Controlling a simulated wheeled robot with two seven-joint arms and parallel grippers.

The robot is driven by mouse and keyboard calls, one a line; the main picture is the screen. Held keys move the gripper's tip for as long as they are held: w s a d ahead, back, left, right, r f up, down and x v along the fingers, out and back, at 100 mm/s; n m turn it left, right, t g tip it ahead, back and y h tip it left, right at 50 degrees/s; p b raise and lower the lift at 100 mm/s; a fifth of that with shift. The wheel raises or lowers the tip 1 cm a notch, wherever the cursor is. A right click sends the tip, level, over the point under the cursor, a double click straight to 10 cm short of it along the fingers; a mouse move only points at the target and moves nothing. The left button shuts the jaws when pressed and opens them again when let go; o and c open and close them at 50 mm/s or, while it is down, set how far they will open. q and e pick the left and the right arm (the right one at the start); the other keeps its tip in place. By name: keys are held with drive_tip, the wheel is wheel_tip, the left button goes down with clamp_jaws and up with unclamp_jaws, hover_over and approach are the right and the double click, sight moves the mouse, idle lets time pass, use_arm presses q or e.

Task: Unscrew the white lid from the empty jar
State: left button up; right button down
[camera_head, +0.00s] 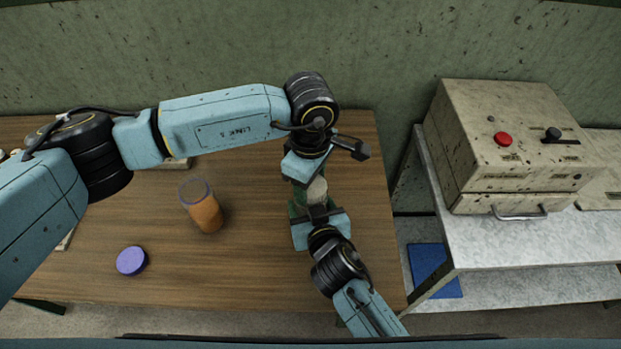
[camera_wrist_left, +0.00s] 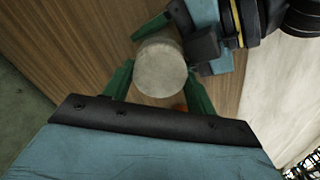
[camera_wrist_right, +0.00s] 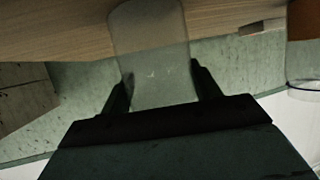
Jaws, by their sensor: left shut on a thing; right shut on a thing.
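The white lid (camera_head: 317,190) sits on top of the empty jar near the right side of the wooden table. Its round top faces the camera in the left wrist view (camera_wrist_left: 160,67). My left gripper (camera_wrist_left: 160,75) is shut on the lid from above, a green finger on each side. The clear empty jar (camera_wrist_right: 152,55) fills the middle of the right wrist view. My right gripper (camera_wrist_right: 160,78) is shut around the jar's body from the near side. In the head view, the two grippers hide most of the jar.
An uncovered jar with orange contents (camera_head: 205,212) stands left of my grippers. A purple lid (camera_head: 132,261) lies flat near the table's front left. A beige machine with a red button (camera_head: 503,139) stands on a side table to the right.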

use_arm(q)
drive_tip(key=shift+n, duration=0.3)
drive_tip(key=o, duration=1.1)
drive_tip(key=shift+r, duration=0.1)
